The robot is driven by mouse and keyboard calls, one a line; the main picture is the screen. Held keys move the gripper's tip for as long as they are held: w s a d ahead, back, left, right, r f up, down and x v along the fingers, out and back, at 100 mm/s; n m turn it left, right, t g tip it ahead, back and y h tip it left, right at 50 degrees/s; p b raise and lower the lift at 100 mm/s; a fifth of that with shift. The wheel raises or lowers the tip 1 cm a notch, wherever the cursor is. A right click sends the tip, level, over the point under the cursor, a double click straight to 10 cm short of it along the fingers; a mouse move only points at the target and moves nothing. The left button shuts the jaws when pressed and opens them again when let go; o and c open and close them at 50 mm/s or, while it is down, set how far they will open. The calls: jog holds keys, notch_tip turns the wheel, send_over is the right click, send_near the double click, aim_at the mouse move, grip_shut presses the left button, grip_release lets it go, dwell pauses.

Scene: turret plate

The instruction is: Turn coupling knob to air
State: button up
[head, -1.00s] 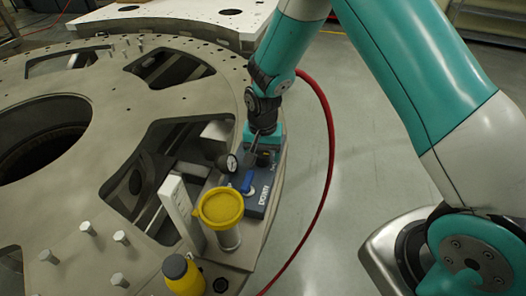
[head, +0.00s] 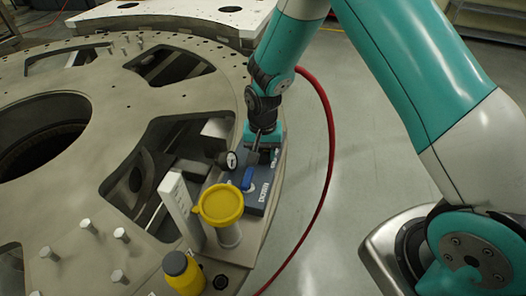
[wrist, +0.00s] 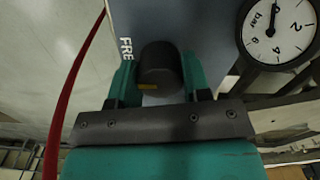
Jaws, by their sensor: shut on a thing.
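The coupling knob (wrist: 160,66) is dark, with a small yellow mark on its edge nearest my gripper in the wrist view. It sits on a blue-grey panel box (wrist: 178,20), with the letters "FRE" printed left of it. My gripper (wrist: 160,78) has one teal finger on each side of the knob and is shut on it. In the head view my gripper (head: 262,148) reaches down to the far end of the box (head: 258,200); the knob is mostly hidden there. A blue lever (head: 247,178) stands on the same box.
A pressure gauge (wrist: 277,29) stands close beside the box. A yellow-topped cup (head: 221,203), a white upright block (head: 178,205) and a yellow bottle (head: 183,273) stand nearer the camera. The round metal plate (head: 95,150) has large cut-outs. A red hose (head: 329,150) curves along the right.

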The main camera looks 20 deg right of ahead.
aim_at(263, 150)
jog(key=n+b, duration=0.1)
jog(key=n, duration=0.7)
jog(key=shift+b, duration=0.4)
jog(key=n, duration=0.5)
jog(key=shift+b, duration=0.3)
jog(key=shift+n, duration=2.1)
jog(key=o, duration=0.9)
notch_tip(263, 150, up, 17)
jog(key=b, duration=0.2)
jog(key=shift+r+b, duration=0.2)
jog(key=shift+b, duration=0.15)
